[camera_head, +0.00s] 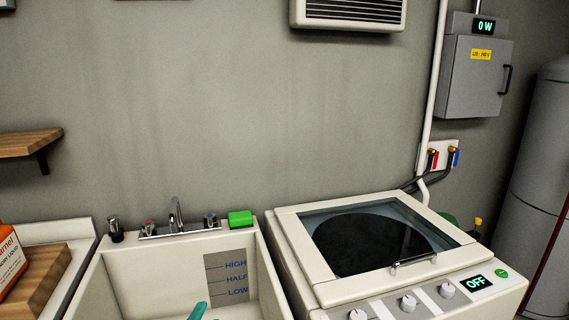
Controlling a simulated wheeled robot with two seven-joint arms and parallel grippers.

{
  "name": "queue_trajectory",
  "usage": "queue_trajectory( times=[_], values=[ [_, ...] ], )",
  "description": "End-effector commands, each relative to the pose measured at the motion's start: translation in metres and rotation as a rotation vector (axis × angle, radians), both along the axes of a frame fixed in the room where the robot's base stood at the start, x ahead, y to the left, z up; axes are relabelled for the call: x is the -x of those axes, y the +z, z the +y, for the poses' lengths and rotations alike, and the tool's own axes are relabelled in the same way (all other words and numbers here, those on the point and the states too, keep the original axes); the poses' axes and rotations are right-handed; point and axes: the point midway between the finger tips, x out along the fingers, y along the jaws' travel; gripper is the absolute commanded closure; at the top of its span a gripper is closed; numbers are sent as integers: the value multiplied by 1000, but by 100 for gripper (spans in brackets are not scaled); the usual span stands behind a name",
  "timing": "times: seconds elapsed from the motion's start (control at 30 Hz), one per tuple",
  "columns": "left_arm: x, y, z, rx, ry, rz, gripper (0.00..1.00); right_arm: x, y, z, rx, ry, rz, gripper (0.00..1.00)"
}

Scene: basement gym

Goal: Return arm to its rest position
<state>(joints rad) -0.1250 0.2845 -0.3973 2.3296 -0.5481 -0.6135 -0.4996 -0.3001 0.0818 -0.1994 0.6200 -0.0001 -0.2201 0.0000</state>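Neither of my grippers shows in the head view, and no part of my arms can be made out. The task names no other object.
A utility sink (150,269) with a faucet (177,218) and a green sponge (240,218) stands beside a washing machine (290,245) with its lid shut. An orange box (10,262) is at the left edge. A wooden shelf (28,143) and a grey electrical box (470,78) are on the wall.

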Motion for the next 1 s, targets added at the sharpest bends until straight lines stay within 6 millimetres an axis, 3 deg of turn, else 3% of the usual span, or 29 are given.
queue_trajectory(
  times=[0.03, 0.1, 0.23, 0.4, 0.63, 0.73, 1.0],
  values=[
    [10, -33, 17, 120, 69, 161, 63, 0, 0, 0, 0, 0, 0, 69],
    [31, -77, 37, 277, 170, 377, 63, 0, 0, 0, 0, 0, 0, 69],
    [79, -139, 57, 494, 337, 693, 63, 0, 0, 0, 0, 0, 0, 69],
    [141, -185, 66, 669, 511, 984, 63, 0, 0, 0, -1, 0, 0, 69],
    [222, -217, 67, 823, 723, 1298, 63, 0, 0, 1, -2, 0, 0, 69],
    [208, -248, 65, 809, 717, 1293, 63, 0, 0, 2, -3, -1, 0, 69],
    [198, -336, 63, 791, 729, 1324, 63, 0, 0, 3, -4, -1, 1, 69]
  ],
)
